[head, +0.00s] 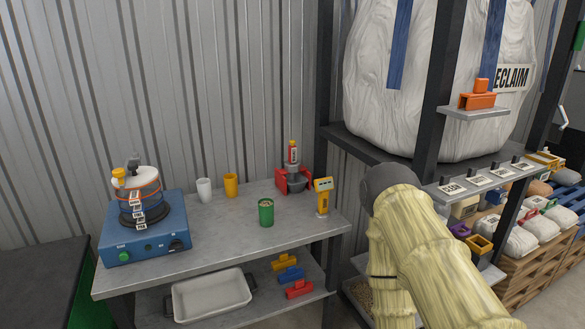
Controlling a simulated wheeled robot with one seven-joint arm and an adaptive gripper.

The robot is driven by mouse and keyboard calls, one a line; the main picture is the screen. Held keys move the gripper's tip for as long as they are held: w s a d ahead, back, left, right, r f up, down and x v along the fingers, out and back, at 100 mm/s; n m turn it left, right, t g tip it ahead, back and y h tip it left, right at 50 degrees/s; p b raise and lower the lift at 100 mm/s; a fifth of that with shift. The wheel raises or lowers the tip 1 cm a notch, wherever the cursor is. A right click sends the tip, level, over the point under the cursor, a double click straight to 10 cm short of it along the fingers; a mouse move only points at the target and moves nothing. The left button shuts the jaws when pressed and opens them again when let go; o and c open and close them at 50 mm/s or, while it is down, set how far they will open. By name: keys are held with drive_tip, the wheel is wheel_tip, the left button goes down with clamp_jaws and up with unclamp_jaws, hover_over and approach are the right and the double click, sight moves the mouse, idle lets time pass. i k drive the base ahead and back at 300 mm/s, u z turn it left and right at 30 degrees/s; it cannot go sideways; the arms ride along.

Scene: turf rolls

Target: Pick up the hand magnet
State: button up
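An orange block with a raised grip on top (477,98) sits on a small grey bracket shelf at the upper right, in front of the white bulk bag; it looks like the hand magnet, but I cannot be sure. Smaller yellow (286,262), blue (290,274) and red (299,289) handled pieces lie on the lower shelf of the bench. My arm, in a pale yellow cover, rises at the lower right and bends at a dark joint. My gripper is not in view.
The grey bench (220,240) holds a blue sieve shaker (145,245), white (204,190) and yellow cups, a green cup (266,212), a red device and a yellow handheld meter (323,196). A white tray (210,294) is below. Dark posts (445,60) frame the bulk bag (425,110).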

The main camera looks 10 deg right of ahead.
sight(291, 166)
drive_tip(key=u, duration=0.65)
drive_tip(key=i, duration=1.3)
drive_tip(key=z, duration=0.75)
